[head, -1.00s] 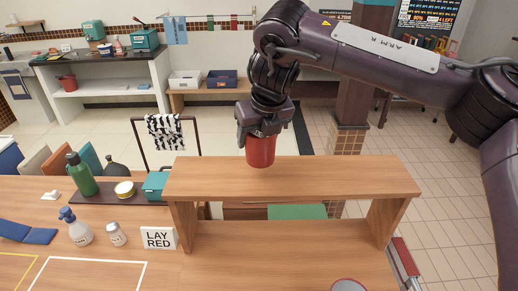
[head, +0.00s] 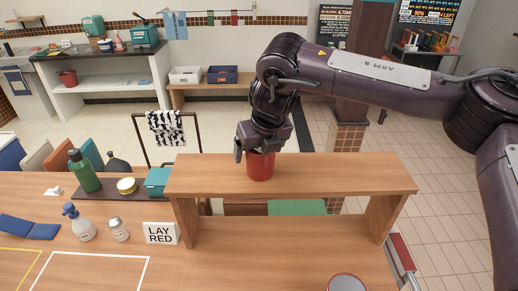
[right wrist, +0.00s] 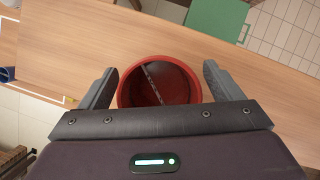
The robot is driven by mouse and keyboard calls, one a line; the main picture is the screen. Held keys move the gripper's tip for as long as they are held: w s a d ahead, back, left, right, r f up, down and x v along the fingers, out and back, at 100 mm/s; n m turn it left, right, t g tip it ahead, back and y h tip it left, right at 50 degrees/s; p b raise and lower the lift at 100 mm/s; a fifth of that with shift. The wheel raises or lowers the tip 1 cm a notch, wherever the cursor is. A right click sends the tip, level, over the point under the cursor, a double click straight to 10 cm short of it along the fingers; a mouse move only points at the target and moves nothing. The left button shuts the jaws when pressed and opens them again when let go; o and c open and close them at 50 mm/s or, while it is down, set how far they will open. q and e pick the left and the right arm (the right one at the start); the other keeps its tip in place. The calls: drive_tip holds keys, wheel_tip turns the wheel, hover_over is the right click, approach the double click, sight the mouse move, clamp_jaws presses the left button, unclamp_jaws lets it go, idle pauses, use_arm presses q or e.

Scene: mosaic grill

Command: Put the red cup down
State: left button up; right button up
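The red cup (head: 260,167) stands upright on the top board of the wooden shelf (head: 340,175), near its middle. In the right wrist view the cup (right wrist: 190,95) shows from above, with an open, dark red inside. My right gripper (head: 258,150) is around the cup from above. Its two fingers (right wrist: 160,88) are on either side of the cup, with a narrow gap visible at each side, so it is open. My left gripper is not in view.
A "LAY RED" sign (head: 161,233), a spray bottle (head: 78,224), a small shaker (head: 119,230) and a green bottle (head: 83,171) stand left of the shelf. A round red-rimmed object (head: 346,284) is at the bottom edge. The board is clear right of the cup.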

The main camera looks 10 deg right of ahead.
drive_tip(key=shift+r, duration=0.3)
drive_tip(key=shift+s+r, duration=0.2)
drive_tip(key=shift+r, duration=0.1)
drive_tip(key=b+v, duration=0.2)
drive_tip(key=v, duration=0.9)
